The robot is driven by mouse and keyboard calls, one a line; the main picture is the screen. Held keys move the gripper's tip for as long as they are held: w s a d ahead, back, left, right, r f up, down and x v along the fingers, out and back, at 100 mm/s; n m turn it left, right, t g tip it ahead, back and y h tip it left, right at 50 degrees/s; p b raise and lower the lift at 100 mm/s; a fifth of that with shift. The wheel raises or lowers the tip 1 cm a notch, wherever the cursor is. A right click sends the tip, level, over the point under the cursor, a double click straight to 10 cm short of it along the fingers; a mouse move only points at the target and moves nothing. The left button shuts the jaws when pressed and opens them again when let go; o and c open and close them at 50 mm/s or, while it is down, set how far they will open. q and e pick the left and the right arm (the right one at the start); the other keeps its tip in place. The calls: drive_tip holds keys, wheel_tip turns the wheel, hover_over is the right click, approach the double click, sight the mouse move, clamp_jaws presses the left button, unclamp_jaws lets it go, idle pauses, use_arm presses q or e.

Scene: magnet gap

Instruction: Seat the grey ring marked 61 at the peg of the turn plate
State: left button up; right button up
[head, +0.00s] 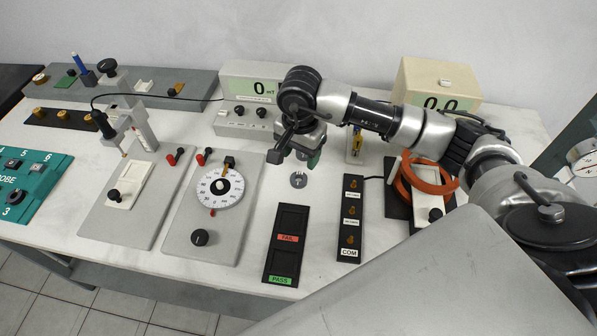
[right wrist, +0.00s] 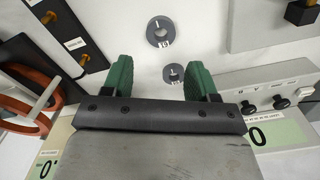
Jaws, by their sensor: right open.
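Two flat grey rings with small white number tags lie on the white bench in the right wrist view: a larger ring (right wrist: 151,32) and a smaller ring (right wrist: 167,74). The tags are too small to read surely. In the head view one grey ring (head: 298,181) shows in front of my right gripper (head: 300,155). My right gripper is open and empty above the bench; in its wrist view the smaller ring appears between the green fingers (right wrist: 162,75). The turn plate (head: 207,198) is a white numbered dial left of the gripper; its peg is not clearly distinguishable. My left gripper is out of view.
A black PASS/FAIL tray (head: 288,243) lies in front of the rings, and a black COM strip (head: 350,220) to their right. A meter box reading 0 (head: 240,88) stands behind. Orange coils (head: 404,185) lie at right. Bare bench surrounds the ring.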

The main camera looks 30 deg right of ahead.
sight(300, 176)
drive_tip(key=shift+s+a+f, duration=0.1)
drive_tip(key=shift+s+f, duration=0.05)
drive_tip(key=shift+f, duration=0.4)
drive_tip(key=shift+s+a+f, duration=0.1)
drive_tip(key=shift+f, duration=0.4)
drive_tip(key=shift+w+d+f, duration=0.1)
drive_tip(key=shift+f, duration=0.2)
drive_tip(key=f, duration=0.1)
drive_tip(key=f+p, duration=0.1)
drive_tip(key=f, duration=0.2)
drive_tip(key=shift+s+f, duration=0.15)
drive_tip(key=shift+s, duration=0.1)
drive_tip(key=shift+f+p, duration=0.3)
drive_tip(key=shift+f, duration=0.15)
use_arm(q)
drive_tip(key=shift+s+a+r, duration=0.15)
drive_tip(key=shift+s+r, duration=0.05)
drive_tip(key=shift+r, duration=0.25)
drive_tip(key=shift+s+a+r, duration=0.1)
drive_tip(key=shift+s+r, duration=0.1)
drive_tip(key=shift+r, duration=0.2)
use_arm(e)
drive_tip(key=shift+w, duration=0.1)
drive_tip(key=c, duration=0.8)
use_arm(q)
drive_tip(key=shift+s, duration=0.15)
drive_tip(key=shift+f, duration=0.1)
use_arm(e)
drive_tip(key=shift+r, duration=0.15)
